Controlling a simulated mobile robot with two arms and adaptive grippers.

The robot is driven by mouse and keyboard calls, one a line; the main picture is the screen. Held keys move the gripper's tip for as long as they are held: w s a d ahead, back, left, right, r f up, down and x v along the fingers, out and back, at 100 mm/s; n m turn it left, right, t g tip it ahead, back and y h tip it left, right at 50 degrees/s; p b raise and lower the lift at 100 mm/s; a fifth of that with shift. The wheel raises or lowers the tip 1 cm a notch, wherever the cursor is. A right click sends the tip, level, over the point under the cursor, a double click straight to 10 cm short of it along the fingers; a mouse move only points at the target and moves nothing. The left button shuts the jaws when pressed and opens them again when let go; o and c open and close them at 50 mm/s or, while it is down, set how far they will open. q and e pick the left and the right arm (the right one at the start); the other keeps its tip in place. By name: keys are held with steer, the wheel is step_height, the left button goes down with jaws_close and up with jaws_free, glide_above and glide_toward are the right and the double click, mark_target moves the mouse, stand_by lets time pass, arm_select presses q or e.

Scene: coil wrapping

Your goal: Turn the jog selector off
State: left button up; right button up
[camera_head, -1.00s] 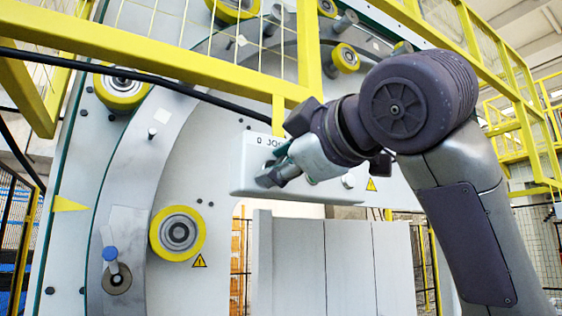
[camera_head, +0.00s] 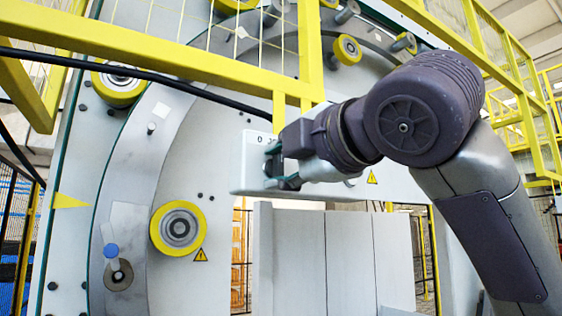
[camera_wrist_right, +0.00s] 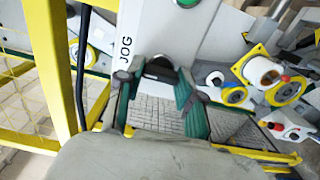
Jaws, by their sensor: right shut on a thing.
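The jog selector (camera_wrist_right: 160,68) is a dark knob on the white control box, beside the label JOG in the right wrist view. The control box (camera_head: 252,172) shows in the head view, hanging under the yellow rail. My right gripper (camera_head: 274,168) is at the face of the box and covers the selector in that view. In the right wrist view its green-padded fingers (camera_wrist_right: 160,88) are on either side of the knob, shut on it. The knob's exact pointing direction is hard to make out. My left gripper is in neither view.
A yellow rail (camera_head: 165,60) and a black cable (camera_head: 150,80) run above the box. The large grey ring machine with yellow rollers (camera_head: 178,229) stands behind. Grey panels (camera_head: 345,260) stand below the box. A green round part (camera_wrist_right: 187,3) sits on the box above the selector.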

stand_by(0.4)
steer(key=o, duration=1.2)
steer(key=shift+c, duration=0.2)
steer(key=shift+s, duration=0.1)
steer(key=v, duration=1.1)
steer(key=shift+s+d, duration=0.2)
steer(key=shift+s, duration=0.15)
